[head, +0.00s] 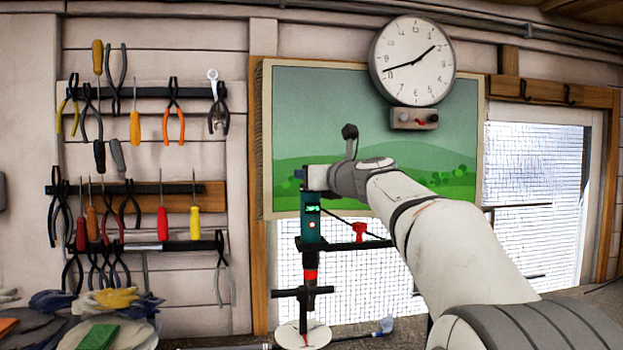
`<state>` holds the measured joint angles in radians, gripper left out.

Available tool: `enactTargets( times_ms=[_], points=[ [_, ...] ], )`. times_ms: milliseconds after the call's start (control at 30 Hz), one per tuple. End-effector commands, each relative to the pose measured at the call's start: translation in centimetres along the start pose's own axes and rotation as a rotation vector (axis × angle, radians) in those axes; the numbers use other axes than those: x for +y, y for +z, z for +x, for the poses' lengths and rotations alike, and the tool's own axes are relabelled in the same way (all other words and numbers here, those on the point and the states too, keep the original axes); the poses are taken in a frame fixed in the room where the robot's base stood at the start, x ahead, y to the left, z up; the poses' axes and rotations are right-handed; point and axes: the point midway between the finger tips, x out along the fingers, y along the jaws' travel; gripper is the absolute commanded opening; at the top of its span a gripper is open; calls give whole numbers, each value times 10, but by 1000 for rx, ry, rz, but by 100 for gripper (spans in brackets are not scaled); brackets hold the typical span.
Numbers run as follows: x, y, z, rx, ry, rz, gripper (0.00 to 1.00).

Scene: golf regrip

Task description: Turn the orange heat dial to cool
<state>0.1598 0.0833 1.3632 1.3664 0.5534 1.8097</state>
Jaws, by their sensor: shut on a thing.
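A teal heat tool (310,228) with a small lit green display stands upright left of my arm, in the middle of the head view. My gripper (317,179) is at the top of this tool and is shut on it. The gripper's fingertips are too small to make out clearly, and I cannot tell which part of the tool they hold. I cannot make out the orange heat dial or its setting.
Below the tool are a red band, a black cross-handle (302,292) and a white round base (302,335). A black bar with a red clamp (360,231) sticks out right. Hand tools hang on the left wall. Gloves (103,300) lie at lower left.

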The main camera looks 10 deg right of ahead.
Motion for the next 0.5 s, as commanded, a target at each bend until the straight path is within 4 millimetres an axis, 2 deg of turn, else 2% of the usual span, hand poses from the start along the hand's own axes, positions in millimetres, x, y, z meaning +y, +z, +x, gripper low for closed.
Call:
enactTargets(
  times_ms=[467,500],
  points=[
    [0,-1,0,1,13,0,6],
    [0,-1,0,1,12,0,32]
  ],
)
